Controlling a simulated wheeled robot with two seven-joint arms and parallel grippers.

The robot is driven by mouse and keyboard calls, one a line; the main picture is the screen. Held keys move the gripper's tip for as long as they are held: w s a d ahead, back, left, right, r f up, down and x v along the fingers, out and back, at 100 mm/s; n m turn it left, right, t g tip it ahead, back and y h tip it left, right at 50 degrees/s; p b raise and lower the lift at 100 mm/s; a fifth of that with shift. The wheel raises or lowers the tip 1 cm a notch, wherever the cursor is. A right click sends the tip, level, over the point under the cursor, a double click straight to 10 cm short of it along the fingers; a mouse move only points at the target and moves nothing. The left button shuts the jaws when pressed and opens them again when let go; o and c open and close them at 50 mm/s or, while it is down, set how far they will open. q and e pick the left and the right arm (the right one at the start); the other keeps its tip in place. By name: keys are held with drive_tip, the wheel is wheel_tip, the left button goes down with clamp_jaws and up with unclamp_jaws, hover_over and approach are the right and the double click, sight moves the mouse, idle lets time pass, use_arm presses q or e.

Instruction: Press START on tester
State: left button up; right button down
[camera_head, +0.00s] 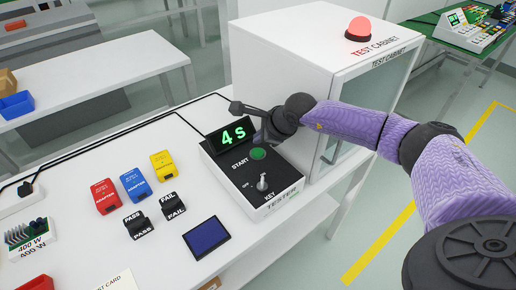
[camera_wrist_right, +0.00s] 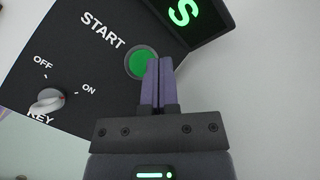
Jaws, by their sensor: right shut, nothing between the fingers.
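The tester (camera_head: 285,192) is a black-topped box on the white table. Its display (camera_head: 231,135) reads "4 s" in green. The green START button (camera_head: 258,153) sits below the display and also shows in the wrist view (camera_wrist_right: 138,63). The KEY switch (camera_head: 262,183) is nearer the front, with OFF and ON marks. My right gripper (camera_head: 263,138) is shut and empty over the tester, close to the button. In the wrist view its purple fingertips (camera_wrist_right: 159,62) overlap the button's right edge; I cannot tell whether they touch it. My left gripper is not in view.
The white test cabinet (camera_head: 270,50) with a lit red lamp (camera_head: 358,28) stands right behind the tester. Red (camera_head: 105,196), blue (camera_head: 135,184) and yellow (camera_head: 164,165) adapters lie to the left. PASS (camera_head: 137,224) and FAIL (camera_head: 172,205) pieces and a dark blue pad (camera_head: 206,238) lie nearer.

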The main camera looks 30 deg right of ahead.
sight(260, 152)
wheel_tip(260, 152, up, 4)
drive_tip(key=shift+f+p, duration=0.15)
drive_tip(key=shift+p, duration=1)
drive_tip(key=shift+f, duration=0.1)
